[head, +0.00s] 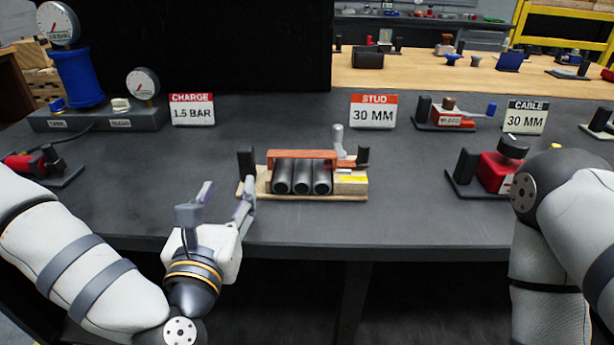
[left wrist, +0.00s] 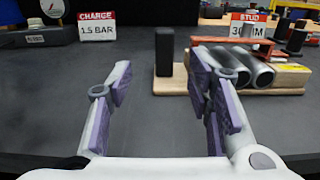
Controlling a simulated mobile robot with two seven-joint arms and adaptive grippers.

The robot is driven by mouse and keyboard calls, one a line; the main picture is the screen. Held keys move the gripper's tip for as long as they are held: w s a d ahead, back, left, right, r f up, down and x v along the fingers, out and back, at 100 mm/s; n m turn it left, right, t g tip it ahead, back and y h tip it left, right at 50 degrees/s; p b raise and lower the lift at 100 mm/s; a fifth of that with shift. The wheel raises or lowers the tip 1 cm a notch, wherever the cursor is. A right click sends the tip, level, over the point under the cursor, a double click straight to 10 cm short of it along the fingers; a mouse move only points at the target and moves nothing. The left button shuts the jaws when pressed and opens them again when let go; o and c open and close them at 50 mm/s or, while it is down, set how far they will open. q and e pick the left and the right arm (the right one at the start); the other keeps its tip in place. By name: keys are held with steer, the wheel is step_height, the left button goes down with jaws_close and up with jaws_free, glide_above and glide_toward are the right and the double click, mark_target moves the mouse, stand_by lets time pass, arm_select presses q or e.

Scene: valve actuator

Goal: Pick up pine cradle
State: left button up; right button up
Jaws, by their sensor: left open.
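The pine cradle (head: 345,194) is a pale wooden base on the dark bench in the middle of the head view. It carries several dark tubes (head: 301,178), a reddish-brown bar over them, and black end posts. It also shows at the upper right of the left wrist view (left wrist: 174,86). My left gripper (head: 226,192) is open and empty, in front and to the left of the cradle. In the left wrist view (left wrist: 160,85) its right finger overlaps the cradle's left part; I cannot tell whether they touch. My right gripper is out of view; only my right arm shows.
Signs reading CHARGE (head: 192,109), STUD (head: 373,111) and CABLE (head: 526,117) stand behind. A blue cylinder with gauges (head: 80,78) is back left. A red device with a black knob (head: 497,170) is right.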

mark_target(244, 158)
arm_select(q)
steer(key=w, duration=1.1)
steer(key=shift+w+d+r, duration=0.3)
steer(key=shift+r, duration=0.05)
jaws_close()
